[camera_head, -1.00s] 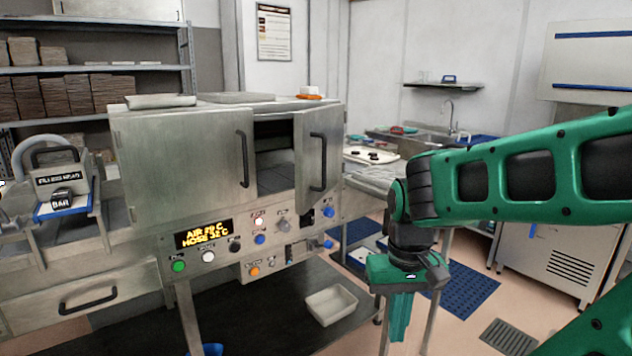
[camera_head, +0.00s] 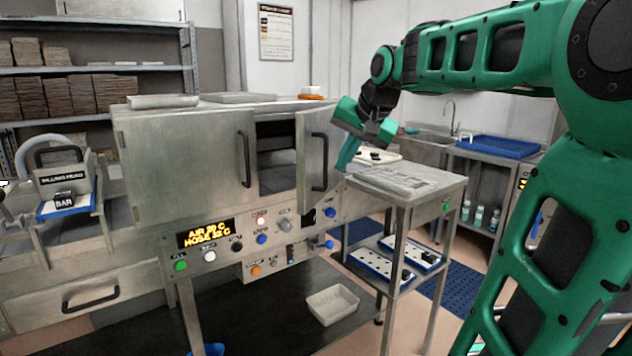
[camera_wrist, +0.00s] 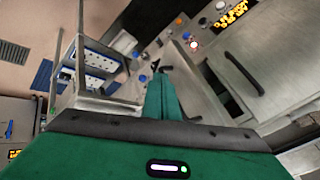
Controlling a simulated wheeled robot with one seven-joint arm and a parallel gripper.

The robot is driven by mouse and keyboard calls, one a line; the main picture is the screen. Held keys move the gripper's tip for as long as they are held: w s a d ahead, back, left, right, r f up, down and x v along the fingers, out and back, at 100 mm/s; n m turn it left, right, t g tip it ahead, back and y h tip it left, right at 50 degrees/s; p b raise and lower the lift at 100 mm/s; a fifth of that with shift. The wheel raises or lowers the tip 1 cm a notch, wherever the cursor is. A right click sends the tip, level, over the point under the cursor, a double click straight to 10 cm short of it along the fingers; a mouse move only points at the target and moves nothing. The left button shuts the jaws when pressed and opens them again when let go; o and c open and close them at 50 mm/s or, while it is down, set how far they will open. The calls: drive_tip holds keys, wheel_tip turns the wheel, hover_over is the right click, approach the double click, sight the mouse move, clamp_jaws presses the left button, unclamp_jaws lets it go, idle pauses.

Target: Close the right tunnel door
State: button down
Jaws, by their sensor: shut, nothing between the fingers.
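The right tunnel door (camera_head: 311,165) is a grey metal panel with a black bar handle (camera_head: 319,161). It stands partly open, and a dark gap (camera_head: 277,145) shows between it and the left door (camera_head: 190,165), which looks shut. My gripper (camera_head: 345,160) is shut and empty, pointing down just right of the right door, close to its outer side. I cannot tell whether the fingers touch the door. In the wrist view the green fingers (camera_wrist: 161,95) show together, with a grey panel and a black handle (camera_wrist: 240,75) to their right.
Below the doors is a control panel (camera_head: 215,255) with knobs and a lit display. A steel side table (camera_head: 410,181) stands right of the tunnel. A white bin (camera_head: 332,305) lies on the low shelf. Orange and white items (camera_head: 312,92) rest on top.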

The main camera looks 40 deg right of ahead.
drive_tip(key=shift+w+a+f, duration=0.25)
drive_tip(key=shift+w+f, duration=1.05)
drive_tip(key=shift+w, duration=0.25)
drive_tip(key=shift+w+a+f, duration=0.25)
drive_tip(key=shift+w+f, duration=1.05)
drive_tip(key=shift+w, duration=0.3)
drive_tip(key=shift+w+a+f, duration=0.25)
drive_tip(key=shift+w+f, duration=1.05)
drive_tip(key=shift+w, duration=0.25)
